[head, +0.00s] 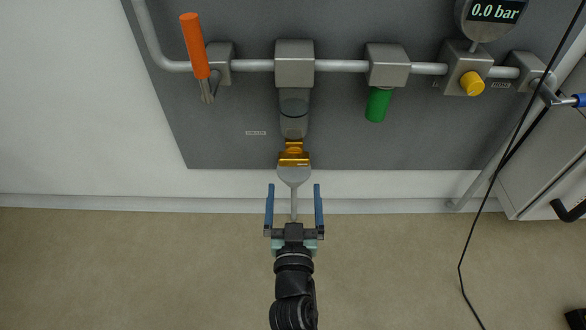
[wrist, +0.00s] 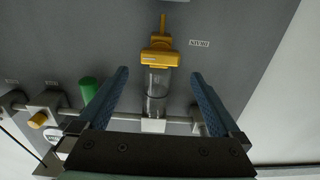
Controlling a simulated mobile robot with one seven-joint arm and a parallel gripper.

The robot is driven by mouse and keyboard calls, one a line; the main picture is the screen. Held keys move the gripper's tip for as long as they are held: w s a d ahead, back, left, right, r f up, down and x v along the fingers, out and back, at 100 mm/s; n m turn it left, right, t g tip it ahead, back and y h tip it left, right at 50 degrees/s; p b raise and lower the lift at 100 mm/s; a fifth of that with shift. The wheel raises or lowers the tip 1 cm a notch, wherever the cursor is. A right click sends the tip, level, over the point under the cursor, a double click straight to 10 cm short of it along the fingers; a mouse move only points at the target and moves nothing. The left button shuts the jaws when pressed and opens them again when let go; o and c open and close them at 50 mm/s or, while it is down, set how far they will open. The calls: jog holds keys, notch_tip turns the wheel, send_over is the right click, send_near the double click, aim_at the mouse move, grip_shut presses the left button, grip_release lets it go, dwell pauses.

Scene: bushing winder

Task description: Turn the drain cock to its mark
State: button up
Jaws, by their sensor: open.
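The drain cock (head: 294,155) is a yellow-orange fitting at the lower end of a grey filter bowl (head: 294,115) on the wall panel. In the wrist view the cock (wrist: 159,56) sits beyond my fingers, roughly between their lines, with a thin yellow lever (wrist: 163,23) pointing up the picture. I cannot make out its mark. My gripper (head: 294,192) is open and empty, its two blue fingers apart, below the cock in the head view and not touching it. A grey rounded piece (head: 294,175) with a thin stem shows between cock and gripper; I cannot tell what it is.
A pipe (head: 340,66) crosses the panel, with an orange handle (head: 194,45), a green handle (head: 378,104), a yellow knob (head: 472,83) and a gauge reading 0.0 bar (head: 495,12). A black cable (head: 470,235) hangs at right. The floor around my arm is clear.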

aim_at(294, 164)
jog(key=w+b, duration=0.2)
jog(key=w, duration=0.6)
jog(key=shift+w+b, duration=0.1)
jog(key=shift+b, duration=0.2)
jog(key=shift+c, duration=0.2)
jog(key=c, duration=1)
jog(key=shift+c, duration=0.2)
